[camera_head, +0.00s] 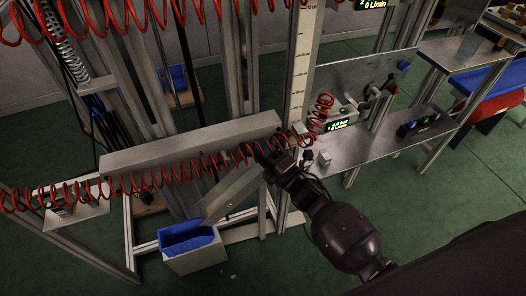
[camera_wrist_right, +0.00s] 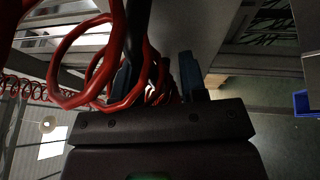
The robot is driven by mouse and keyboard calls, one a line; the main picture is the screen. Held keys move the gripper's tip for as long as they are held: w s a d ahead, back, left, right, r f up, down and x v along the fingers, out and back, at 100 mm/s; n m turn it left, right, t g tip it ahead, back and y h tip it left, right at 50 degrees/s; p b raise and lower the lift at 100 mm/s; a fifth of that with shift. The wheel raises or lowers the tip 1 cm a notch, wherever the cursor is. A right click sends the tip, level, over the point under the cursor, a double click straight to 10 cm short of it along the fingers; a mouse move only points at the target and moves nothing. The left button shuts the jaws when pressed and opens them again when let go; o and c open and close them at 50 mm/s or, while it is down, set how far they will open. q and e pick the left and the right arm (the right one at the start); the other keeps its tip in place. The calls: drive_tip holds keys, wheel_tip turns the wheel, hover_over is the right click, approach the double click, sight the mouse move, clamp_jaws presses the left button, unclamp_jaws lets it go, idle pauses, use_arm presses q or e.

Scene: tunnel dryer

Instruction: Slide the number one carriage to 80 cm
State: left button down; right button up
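A long grey horizontal beam (camera_head: 190,155) spans the upright rails in the head view; it may be the number one carriage, but I see no number on it. A pale upright scale strip (camera_head: 298,75) with markings stands right of it; its figures are too small to read. My right gripper (camera_head: 263,157) is at the beam's right end, below the strip's lower part. In the right wrist view my right gripper (camera_wrist_right: 156,78) has its fingers apart. Red coiled hose (camera_wrist_right: 125,85) crosses in front of and between them, so contact is unclear. My left gripper is out of view.
Red coiled hose (camera_head: 150,175) runs across the beam's front. A blue bin (camera_head: 187,238) sits low in front of the frame. A metal shelf (camera_head: 385,145) with a lit display (camera_head: 339,125) stands right of the gripper. Green floor (camera_head: 420,215) is open at lower right.

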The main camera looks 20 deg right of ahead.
drive_tip(key=v, duration=1)
drive_tip(key=shift+s+d, duration=0.2)
drive_tip(key=shift+s, duration=0.2)
drive_tip(key=s+d+f+m+g+h, duration=0.2)
drive_tip(key=s+m, duration=0.3)
drive_tip(key=m, duration=0.2)
drive_tip(key=s+d+f+m+g+h+p, duration=0.1)
drive_tip(key=s+d+f+m+g+h, duration=0.1)
drive_tip(key=s+m, duration=0.4)
drive_tip(key=s+d+f+m+g+h+p, duration=0.1)
drive_tip(key=s+d+m+g+h, duration=0.1)
drive_tip(key=s+m, duration=0.4)
drive_tip(key=m+g+h, duration=0.1)
drive_tip(key=m+h, duration=0.1)
drive_tip(key=m, duration=0.1)
drive_tip(key=shift+f+m, duration=0.3)
drive_tip(key=shift+f, duration=0.1)
drive_tip(key=shift+s, duration=0.15)
